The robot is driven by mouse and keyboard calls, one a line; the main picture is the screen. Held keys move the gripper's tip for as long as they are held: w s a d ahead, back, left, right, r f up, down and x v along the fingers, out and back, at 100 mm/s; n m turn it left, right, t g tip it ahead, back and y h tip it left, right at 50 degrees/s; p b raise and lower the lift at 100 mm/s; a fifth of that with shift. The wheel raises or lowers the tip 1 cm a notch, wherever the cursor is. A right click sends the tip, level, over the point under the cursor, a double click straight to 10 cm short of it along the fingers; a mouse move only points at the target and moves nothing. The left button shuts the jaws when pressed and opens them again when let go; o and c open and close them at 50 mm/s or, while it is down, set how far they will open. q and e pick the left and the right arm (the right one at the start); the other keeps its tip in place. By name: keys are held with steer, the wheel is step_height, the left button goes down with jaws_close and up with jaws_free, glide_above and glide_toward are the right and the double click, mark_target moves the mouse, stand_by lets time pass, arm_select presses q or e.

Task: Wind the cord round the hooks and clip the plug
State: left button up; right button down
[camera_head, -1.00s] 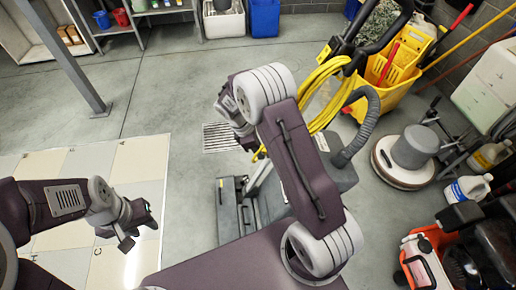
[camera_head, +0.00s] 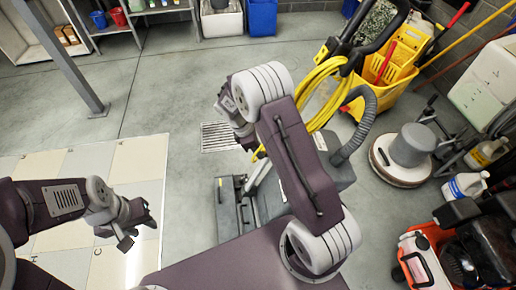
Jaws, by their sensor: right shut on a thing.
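The yellow cord (camera_head: 324,76) hangs in loose loops from the upright handle (camera_head: 352,45) of a grey floor machine (camera_head: 340,172). The hooks are not clearly seen behind the loops, and I cannot make out the plug. My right gripper (camera_head: 238,122) is left of the loops, mostly covered by my own wrist and forearm. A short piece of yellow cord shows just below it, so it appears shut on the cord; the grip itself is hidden. My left gripper (camera_head: 138,226) is open and empty, over the pale floor tiles, well away from the cord.
A yellow mop bucket (camera_head: 385,90) stands behind the machine. A round floor polisher (camera_head: 404,158), a white jug (camera_head: 464,187) and an orange machine (camera_head: 425,250) stand at the right. A floor grate (camera_head: 217,137) lies left of my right gripper. The floor at the left is clear.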

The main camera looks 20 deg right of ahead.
steer(key=shift+s+d, duration=0.1)
steer(key=shift+d, duration=0.15)
stand_by(0.5)
steer(key=c, duration=0.9)
jaws_free()
steer(key=p+v, duration=0.2)
steer(key=v, duration=0.7)
steer(key=shift+p, duration=0.35)
